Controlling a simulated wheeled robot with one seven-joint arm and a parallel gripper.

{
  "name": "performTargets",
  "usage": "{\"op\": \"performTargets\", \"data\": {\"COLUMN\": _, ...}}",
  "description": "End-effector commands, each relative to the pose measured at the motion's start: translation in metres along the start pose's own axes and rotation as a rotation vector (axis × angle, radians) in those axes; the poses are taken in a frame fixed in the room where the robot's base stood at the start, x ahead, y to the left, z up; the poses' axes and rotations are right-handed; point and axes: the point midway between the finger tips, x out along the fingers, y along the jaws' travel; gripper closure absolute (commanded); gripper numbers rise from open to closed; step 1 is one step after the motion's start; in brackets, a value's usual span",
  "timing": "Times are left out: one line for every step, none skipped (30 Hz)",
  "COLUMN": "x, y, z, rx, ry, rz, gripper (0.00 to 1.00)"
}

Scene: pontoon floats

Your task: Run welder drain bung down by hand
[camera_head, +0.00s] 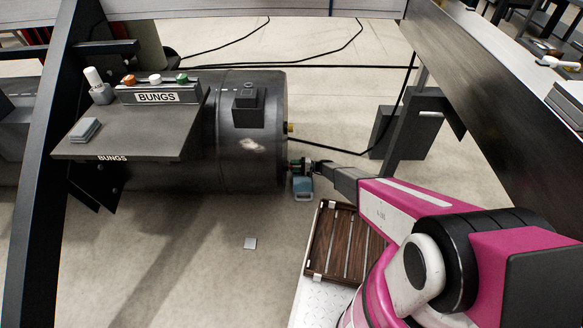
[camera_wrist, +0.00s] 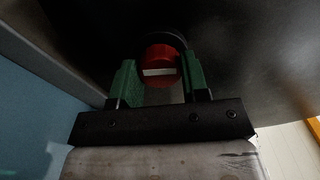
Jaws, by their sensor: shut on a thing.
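In the wrist view a red bung (camera_wrist: 161,66) with a pale bar across its face sits between the two green fingers of my gripper (camera_wrist: 160,82). The fingers are shut on its sides. Behind it is a dark round rim against a dark surface; I cannot tell how deep the bung sits. In the head view my gripper (camera_head: 300,165) is low at the right end of the large dark cylindrical float (camera_head: 240,150). The bung itself is too small to make out there.
A shelf (camera_head: 140,132) marked BUNGS holds a rack (camera_head: 158,97) with orange, white and green bungs, a white-topped bottle (camera_head: 97,86) and a grey block (camera_head: 85,130). A blue container (camera_head: 302,188) is just below my gripper. A brass fitting (camera_head: 289,128) is above it. A slatted wooden crate (camera_head: 335,240) stands nearby.

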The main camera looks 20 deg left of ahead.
Motion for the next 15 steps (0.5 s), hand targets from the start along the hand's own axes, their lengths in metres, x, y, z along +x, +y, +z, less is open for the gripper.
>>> {"op": "performTargets", "data": {"x": 0.0002, "y": -0.0019, "z": 0.0027, "rx": 0.055, "ry": -0.006, "rz": -0.004, "gripper": 0.79}}
{"op": "performTargets", "data": {"x": 0.0002, "y": -0.0020, "z": 0.0027, "rx": 0.089, "ry": -0.006, "rz": -0.004, "gripper": 0.79}}
{"op": "performTargets", "data": {"x": 0.0003, "y": -0.0020, "z": 0.0026, "rx": 0.134, "ry": -0.006, "rz": -0.004, "gripper": 0.79}}
{"op": "performTargets", "data": {"x": 0.0003, "y": -0.0021, "z": 0.0026, "rx": 0.168, "ry": -0.006, "rz": -0.004, "gripper": 0.79}}
{"op": "performTargets", "data": {"x": 0.0003, "y": -0.0021, "z": 0.0025, "rx": 0.199, "ry": -0.006, "rz": -0.004, "gripper": 0.79}}
{"op": "performTargets", "data": {"x": 0.0004, "y": -0.0021, "z": 0.0025, "rx": 0.235, "ry": -0.006, "rz": -0.004, "gripper": 0.79}}
{"op": "performTargets", "data": {"x": 0.0004, "y": -0.0022, "z": 0.0024, "rx": 0.259, "ry": -0.006, "rz": -0.004, "gripper": 0.79}}
{"op": "performTargets", "data": {"x": 0.0004, "y": -0.0022, "z": 0.0023, "rx": 0.278, "ry": -0.006, "rz": -0.004, "gripper": 0.79}}
{"op": "performTargets", "data": {"x": 0.0004, "y": -0.0022, "z": 0.0023, "rx": 0.297, "ry": -0.006, "rz": -0.004, "gripper": 0.79}}
{"op": "performTargets", "data": {"x": 0.0005, "y": -0.0022, "z": 0.0023, "rx": 0.308, "ry": -0.006, "rz": -0.004, "gripper": 0.79}}
{"op": "performTargets", "data": {"x": 0.0005, "y": -0.0022, "z": 0.0022, "rx": 0.315, "ry": -0.006, "rz": -0.004, "gripper": 0.79}}
{"op": "performTargets", "data": {"x": 0.0004, "y": -0.0023, "z": 0.0022, "rx": 0.319, "ry": -0.006, "rz": -0.004, "gripper": 0.79}}
{"op": "performTargets", "data": {"x": 0.0004, "y": -0.0022, "z": 0.0021, "rx": 0.320, "ry": -0.005, "rz": -0.004, "gripper": 0.79}}
{"op": "performTargets", "data": {"x": 0.0004, "y": -0.0022, "z": 0.0021, "rx": 0.319, "ry": -0.005, "rz": -0.004, "gripper": 0.79}}
{"op": "performTargets", "data": {"x": 0.0004, "y": -0.0023, "z": 0.0020, "rx": 0.319, "ry": -0.005, "rz": -0.004, "gripper": 0.79}}
